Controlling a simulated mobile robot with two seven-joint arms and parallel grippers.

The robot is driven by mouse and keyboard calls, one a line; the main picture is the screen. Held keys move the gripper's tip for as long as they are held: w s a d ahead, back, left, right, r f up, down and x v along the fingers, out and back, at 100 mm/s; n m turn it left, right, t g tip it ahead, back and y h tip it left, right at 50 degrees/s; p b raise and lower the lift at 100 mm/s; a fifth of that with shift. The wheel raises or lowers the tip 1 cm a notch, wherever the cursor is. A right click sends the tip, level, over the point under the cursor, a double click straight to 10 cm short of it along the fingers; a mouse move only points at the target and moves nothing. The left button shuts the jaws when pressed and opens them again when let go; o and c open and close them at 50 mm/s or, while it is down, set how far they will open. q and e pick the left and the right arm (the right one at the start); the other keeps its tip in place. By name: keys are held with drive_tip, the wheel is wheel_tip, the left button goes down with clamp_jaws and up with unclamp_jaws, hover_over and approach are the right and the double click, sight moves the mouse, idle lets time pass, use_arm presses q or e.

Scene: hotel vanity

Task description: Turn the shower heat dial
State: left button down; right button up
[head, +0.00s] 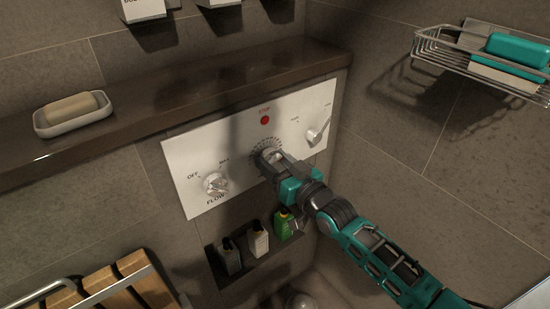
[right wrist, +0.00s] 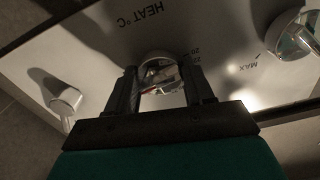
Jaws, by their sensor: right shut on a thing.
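The heat dial (head: 266,153) is a round knob with a ring of scale marks in the middle of a white wall panel (head: 190,157). My right gripper (head: 275,162) reaches it from the lower right and is shut on it, hiding part of the knob in the head view. In the right wrist view, the fingers (right wrist: 160,78) stand on either side of the silver dial (right wrist: 158,62), near the "HEAT °C" lettering. The dial's exact setting cannot be read. My left gripper is not in view.
The flow knob (head: 216,185) is left of the heat dial; a lever (head: 318,131) is to the right and a red button (head: 265,120) above. A ledge (head: 190,88) holds a soap dish (head: 74,121). Bottles stand in a niche below; a wire rack (head: 440,53) hangs upper right.

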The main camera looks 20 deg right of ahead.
idle(0.3)
drive_tip(key=o, duration=1)
drive_tip(key=shift+o, duration=0.2)
drive_tip(key=p+v, duration=0.1)
drive_tip(key=v, duration=1.2)
drive_tip(key=s+a+f+g+h+p, duration=0.2)
drive_tip(key=s+f+g+h, duration=0.2)
drive_tip(key=s+f, duration=0.8)
drive_tip(key=shift+a+f+g+p, duration=0.3)
drive_tip(key=shift+f+g+p, duration=0.05)
drive_tip(key=shift+g, duration=0.75)
